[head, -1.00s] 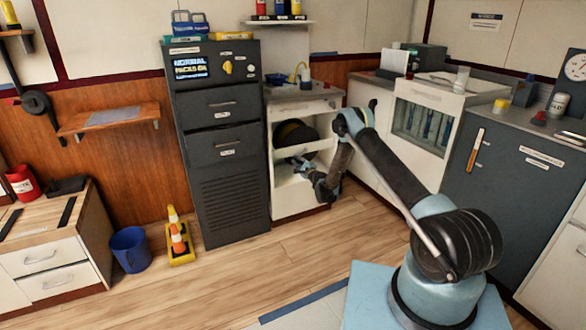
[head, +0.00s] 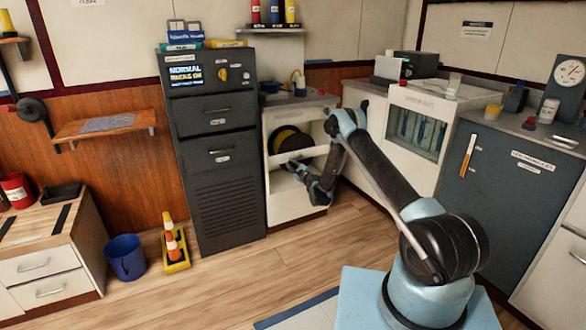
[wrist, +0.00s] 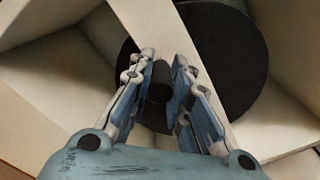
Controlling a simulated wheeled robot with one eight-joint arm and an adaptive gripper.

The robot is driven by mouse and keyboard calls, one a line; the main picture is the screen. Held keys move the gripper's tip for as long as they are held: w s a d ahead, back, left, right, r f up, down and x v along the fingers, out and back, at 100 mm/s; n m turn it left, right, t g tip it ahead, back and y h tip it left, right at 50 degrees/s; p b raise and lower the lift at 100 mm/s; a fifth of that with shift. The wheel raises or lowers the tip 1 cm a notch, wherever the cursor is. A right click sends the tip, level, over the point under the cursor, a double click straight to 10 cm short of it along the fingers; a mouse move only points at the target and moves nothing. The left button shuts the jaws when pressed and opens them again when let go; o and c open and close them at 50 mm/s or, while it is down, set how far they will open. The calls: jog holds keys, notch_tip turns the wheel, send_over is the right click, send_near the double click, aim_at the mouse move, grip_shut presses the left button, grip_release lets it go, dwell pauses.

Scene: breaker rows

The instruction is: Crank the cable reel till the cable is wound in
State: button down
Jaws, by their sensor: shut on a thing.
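The cable reel (head: 288,139) sits in an opening of the white cabinet (head: 290,203), with a dark rim and a yellowish inner part showing. In the wrist view the reel shows as a large dark disc (wrist: 236,55) behind a pale slanting bar. My gripper (wrist: 165,66) is shut on the dark, round crank handle (wrist: 159,84), which stands between its two fingers. In the head view my gripper (head: 296,166) is at the cabinet front, just below the reel. The cable cannot be made out.
A dark grey cabinet (head: 218,180) stands directly left of the reel's cabinet.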

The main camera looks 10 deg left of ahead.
jog(key=c, duration=1.5)
grip_release()
jog(key=shift+w+d, duration=0.15)
jog(key=shift+o, duration=0.2)
jog(key=shift+v, duration=3.75)
jog(key=shift+f, duration=0.15)
